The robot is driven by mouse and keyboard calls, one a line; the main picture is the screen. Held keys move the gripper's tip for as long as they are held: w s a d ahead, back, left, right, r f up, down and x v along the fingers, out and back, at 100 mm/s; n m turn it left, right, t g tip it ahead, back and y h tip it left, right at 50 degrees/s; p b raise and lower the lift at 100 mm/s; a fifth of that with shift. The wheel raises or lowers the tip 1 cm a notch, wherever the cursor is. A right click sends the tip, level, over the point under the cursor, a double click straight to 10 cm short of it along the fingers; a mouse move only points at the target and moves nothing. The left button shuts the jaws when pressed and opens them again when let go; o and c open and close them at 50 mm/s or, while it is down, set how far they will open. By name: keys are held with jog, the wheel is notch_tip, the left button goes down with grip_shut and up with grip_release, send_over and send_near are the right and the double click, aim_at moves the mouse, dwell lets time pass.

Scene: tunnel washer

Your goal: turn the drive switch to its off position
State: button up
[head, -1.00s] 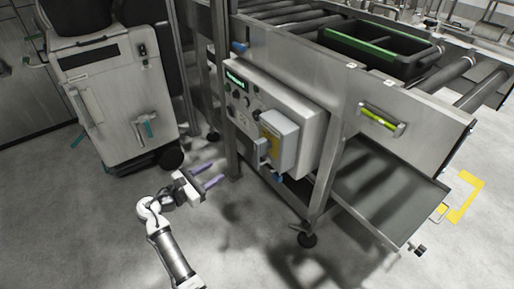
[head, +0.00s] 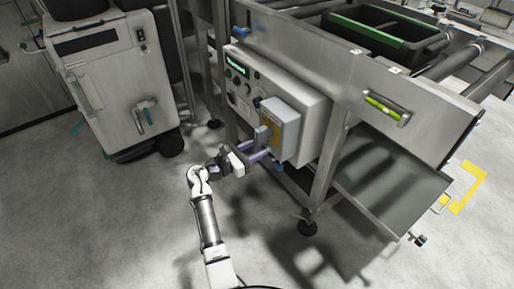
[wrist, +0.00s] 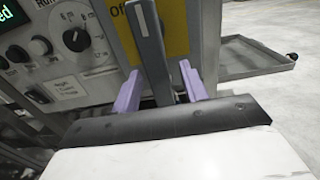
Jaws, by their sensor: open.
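The drive switch appears to be the grey lever (wrist: 151,45) on a yellow plate (wrist: 177,32) in the wrist view. The plate sits on a grey box (head: 288,124) at the front of the control panel. Part of a label starting "Of" shows left of the lever. The lever (head: 263,136) is small in the head view. My gripper (head: 262,157) is at the box, just below the lever. In the wrist view my gripper (wrist: 161,92) is open, with one purple finger on each side of the lever. Whether either finger touches it, I cannot tell.
The control panel (head: 241,98) has a green-lit display and several knobs (wrist: 76,39) left of the lever. A steel frame leg (head: 326,160) stands to the right, with a sloping tray (head: 390,195) beyond. A white wheeled cabinet (head: 120,90) stands left. Floor in front is open.

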jog(key=shift+w+d, duration=0.3)
jog(key=shift+d, duration=0.05)
grip_shut()
